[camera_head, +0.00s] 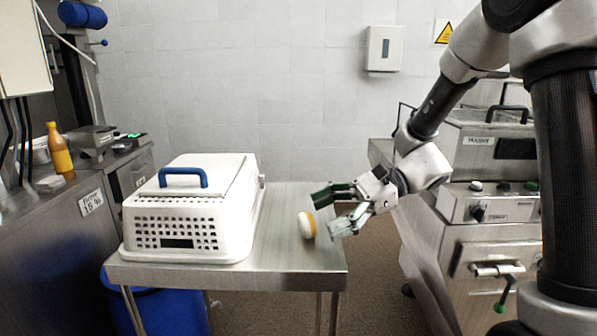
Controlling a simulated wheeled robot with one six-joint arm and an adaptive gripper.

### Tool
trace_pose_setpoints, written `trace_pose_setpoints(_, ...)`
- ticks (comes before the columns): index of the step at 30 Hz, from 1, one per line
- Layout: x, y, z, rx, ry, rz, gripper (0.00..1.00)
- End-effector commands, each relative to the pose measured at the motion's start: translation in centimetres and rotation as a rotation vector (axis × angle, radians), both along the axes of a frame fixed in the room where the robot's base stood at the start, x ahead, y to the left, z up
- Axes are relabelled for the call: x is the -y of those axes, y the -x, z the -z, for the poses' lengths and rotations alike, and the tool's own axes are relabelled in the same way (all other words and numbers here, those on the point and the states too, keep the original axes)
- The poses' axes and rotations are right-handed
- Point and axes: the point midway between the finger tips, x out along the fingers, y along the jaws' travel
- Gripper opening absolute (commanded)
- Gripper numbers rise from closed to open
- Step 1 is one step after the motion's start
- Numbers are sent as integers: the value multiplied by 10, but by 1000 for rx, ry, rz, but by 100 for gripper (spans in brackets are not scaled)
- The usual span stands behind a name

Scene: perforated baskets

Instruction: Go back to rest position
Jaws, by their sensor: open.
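My gripper (328,212) is open, with its fingers pointing left over the right side of the steel table (290,256). A small round white and orange-brown object (307,225) is just left of the fingertips, standing on its edge or tilted. I cannot tell whether it touches the fingers or the table top. My arm reaches in from the upper right.
A white perforated basket (190,215) with a lid and blue handle (183,179) fills the table's left side. Steel machines (490,245) stand right, a counter (50,230) with an orange bottle (59,150) left. A blue bin (165,308) is under the table.

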Motion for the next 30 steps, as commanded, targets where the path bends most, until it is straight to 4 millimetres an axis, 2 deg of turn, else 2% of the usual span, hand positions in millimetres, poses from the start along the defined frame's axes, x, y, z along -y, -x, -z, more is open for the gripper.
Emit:
trace_pose_setpoints(3, 40, 35, 27, 168, 170, -160, 76)
trace_pose_setpoints(8, 116, 75, 37, 473, 417, -427, 76)
trace_pose_setpoints(11, 166, 91, 31, 661, 567, -591, 76)
trace_pose_setpoints(15, 229, 106, 8, 903, 787, -798, 76)
trace_pose_setpoints(18, 262, 117, -13, 1030, 931, -890, 76)
trace_pose_setpoints(22, 283, 132, -36, 1126, 1059, -912, 76)
trace_pose_setpoints(27, 286, 143, -55, 1204, 1122, -860, 76)
trace_pose_setpoints(30, 286, 144, -59, 1220, 1133, -847, 76)
